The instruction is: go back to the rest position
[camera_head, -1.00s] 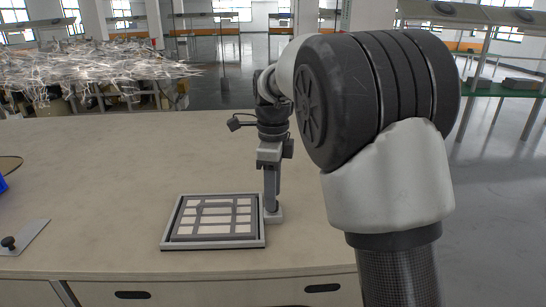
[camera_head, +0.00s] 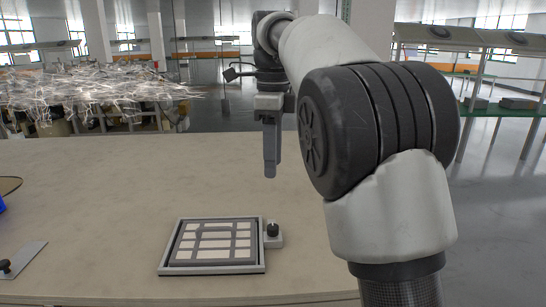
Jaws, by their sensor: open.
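My gripper (camera_head: 270,165) hangs pointing down above the table, behind and above the framed tray. From this side its fingers line up, so the gap between them is hidden. Nothing shows held in it. My arm fills the right side of the view and hides part of the table. The gripper is clear of the tray and of the small dark knob beside it.
A framed tray (camera_head: 166,262) with several pale rectangles lies on the table (camera_head: 90,200). A grey block with a dark knob (camera_head: 273,230) adjoins its right side. A grey plate with a black knob (camera_head: 5,267) lies at the left edge. The middle left table is clear.

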